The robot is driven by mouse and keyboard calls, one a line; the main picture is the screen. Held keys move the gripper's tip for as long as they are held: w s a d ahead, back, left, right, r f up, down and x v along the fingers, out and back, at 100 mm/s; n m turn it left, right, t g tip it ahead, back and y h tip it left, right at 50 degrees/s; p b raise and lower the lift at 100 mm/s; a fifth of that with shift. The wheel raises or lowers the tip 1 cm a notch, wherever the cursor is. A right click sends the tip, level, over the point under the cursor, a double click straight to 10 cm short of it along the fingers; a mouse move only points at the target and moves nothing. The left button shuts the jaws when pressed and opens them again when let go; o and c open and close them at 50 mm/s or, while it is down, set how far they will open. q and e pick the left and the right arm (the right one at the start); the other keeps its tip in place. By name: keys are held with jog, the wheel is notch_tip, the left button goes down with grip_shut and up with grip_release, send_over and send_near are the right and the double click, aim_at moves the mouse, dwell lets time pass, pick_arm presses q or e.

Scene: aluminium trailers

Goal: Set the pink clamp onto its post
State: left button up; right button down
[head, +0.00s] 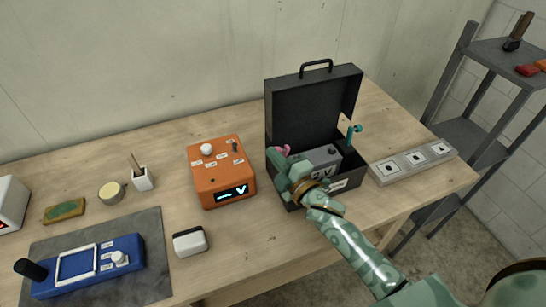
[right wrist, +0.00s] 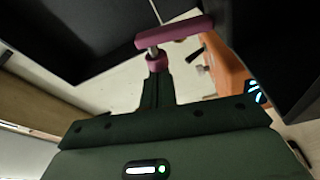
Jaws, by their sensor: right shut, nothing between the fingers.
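The pink clamp (head: 282,149) shows at the left side of the open black case (head: 347,183), just beyond my right gripper (head: 283,166). In the right wrist view the pink clamp (right wrist: 174,33) has a bar above a short metal piece and a pink collar. The collar is right at the tip of my shut right gripper (right wrist: 156,76); I cannot tell if they touch. The fingers hold nothing. The post is not clearly visible, so I cannot tell how the clamp sits on it. A teal clamp (head: 354,131) stands at the case's right. My left gripper is out of view.
A grey box (head: 322,158) lies in the case, whose lid (head: 312,105) stands up behind. An orange meter (head: 219,172) is to the left, a grey panel (head: 414,161) to the right. A white block (head: 190,241) stands in front.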

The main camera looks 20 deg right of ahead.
aim_at(288, 151)
jog(key=d+m, duration=0.1)
jog(key=m, duration=0.1)
jog(key=d+m+t+p, duration=0.1)
jog(key=shift+r+m, duration=0.35)
jog(key=shift+m, duration=0.05)
jog(key=m, duration=0.1)
jog(key=d+m+h, duration=0.1)
jog(key=m, duration=0.1)
jog(key=shift+d, duration=0.3)
jog(key=d+m, duration=0.1)
jog(key=m, duration=0.1)
jog(key=d+m+t+h, duration=0.1)
jog(key=m, duration=0.1)
jog(key=shift+f+p, duration=0.2)
jog(key=shift+p, duration=0.2)
jog(key=m, duration=0.1)
jog(key=d+m, duration=0.1)
jog(key=m+h, duration=0.1)
jog(key=shift+w+d+f+m+t, duration=0.1)
jog(key=shift+d+f+m+t, duration=0.2)
jog(key=shift+f+m, duration=0.1)
jog(key=v, duration=1.6)
jog(key=shift+b, duration=0.45)
jog(key=shift+r, duration=0.1)
